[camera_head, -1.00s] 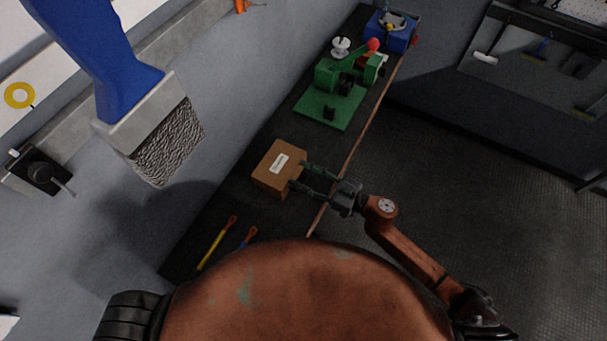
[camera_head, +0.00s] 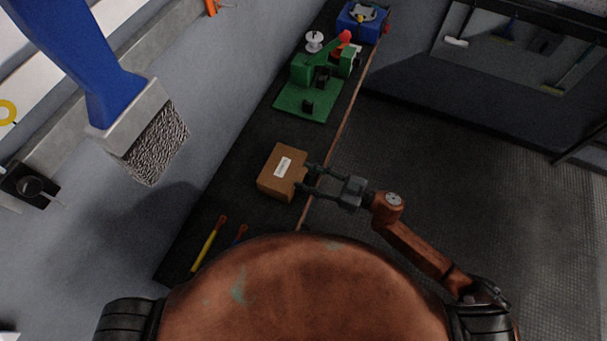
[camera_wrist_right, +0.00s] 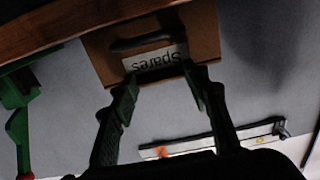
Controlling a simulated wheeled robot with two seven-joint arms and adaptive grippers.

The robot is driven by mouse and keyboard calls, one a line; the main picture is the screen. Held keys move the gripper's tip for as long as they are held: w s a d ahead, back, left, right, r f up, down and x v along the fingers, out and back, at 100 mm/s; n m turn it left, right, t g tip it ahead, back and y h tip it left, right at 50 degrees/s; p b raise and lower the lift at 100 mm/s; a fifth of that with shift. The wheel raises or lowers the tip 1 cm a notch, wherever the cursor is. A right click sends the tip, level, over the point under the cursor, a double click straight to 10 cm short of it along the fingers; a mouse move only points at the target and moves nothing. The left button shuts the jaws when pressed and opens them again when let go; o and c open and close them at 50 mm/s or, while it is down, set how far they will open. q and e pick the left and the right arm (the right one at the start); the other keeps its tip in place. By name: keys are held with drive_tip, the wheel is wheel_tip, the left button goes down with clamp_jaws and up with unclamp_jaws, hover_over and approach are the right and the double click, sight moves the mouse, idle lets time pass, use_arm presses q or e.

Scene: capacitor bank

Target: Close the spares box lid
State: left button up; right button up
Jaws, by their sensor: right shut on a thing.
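The spares box (camera_head: 280,175) is a brown carton with a white label, lying on the dark bench close to its front edge. In the right wrist view the box (camera_wrist_right: 205,42) shows the label "Spares" upside down and a dark slot or handle beside it. My right gripper (camera_head: 305,178) reaches in from the right, with its fingers at the box's right side. It is shut on the box, fingers apart; whether it grips the lid or the wall I cannot tell. How far the lid is open is unclear. My left gripper is not in view.
A green machine on a green base (camera_head: 305,103) and a blue device (camera_head: 357,20) stand farther along the bench. A yellow-handled tool (camera_head: 207,247) and a blue one lie nearer. A large blue brush (camera_head: 120,90) hangs close at upper left. Floor at right is clear.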

drive_tip(key=shift+d, duration=0.1)
drive_tip(key=o, duration=1.3)
drive_tip(key=v, duration=1.2)
